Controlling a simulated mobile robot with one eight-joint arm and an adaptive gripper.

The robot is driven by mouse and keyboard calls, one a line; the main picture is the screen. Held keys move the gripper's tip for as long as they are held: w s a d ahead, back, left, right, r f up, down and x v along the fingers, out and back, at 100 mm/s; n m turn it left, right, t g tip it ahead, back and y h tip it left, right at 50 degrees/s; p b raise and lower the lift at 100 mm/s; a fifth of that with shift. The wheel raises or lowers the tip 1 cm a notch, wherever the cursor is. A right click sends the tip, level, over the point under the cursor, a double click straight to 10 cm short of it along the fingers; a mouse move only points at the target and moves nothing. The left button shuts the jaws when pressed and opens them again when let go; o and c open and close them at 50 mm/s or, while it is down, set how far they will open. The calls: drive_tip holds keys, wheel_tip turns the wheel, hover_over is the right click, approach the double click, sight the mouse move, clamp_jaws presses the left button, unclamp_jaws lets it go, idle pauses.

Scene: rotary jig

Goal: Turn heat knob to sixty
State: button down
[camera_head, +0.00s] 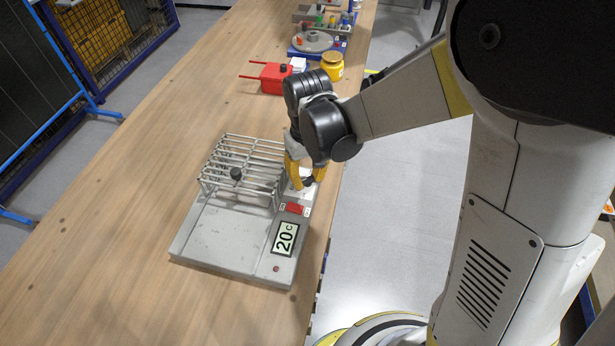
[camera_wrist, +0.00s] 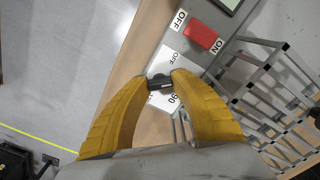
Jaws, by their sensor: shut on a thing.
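The grey heating device (camera_head: 222,238) sits on the wooden bench, with a wire rack on its far part. Its display (camera_head: 285,238) reads 20 C. The dark heat knob (camera_head: 307,182) is on its right-hand panel, and shows in the wrist view (camera_wrist: 160,83) between my yellow fingertips. My gripper (camera_head: 309,178) is shut on the knob from above. In the wrist view, "OFF" and "90" marks show on the white dial plate beside the knob. The other dial marks are hidden by my fingers or unclear, so I cannot tell the knob's setting.
A red rocker switch (camera_head: 295,208) with OFF and ON labels (camera_wrist: 203,33) sits between display and knob. The wire rack (camera_head: 240,160) stands close beside my gripper. A red box (camera_head: 274,78) and yellow jar (camera_head: 332,66) stand farther back. The bench's left side is clear.

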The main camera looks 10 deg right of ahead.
drive_tip(key=shift+m, duration=0.4)
drive_tip(key=c, duration=1.1)
unclamp_jaws()
drive_tip(key=shift+o, duration=0.2)
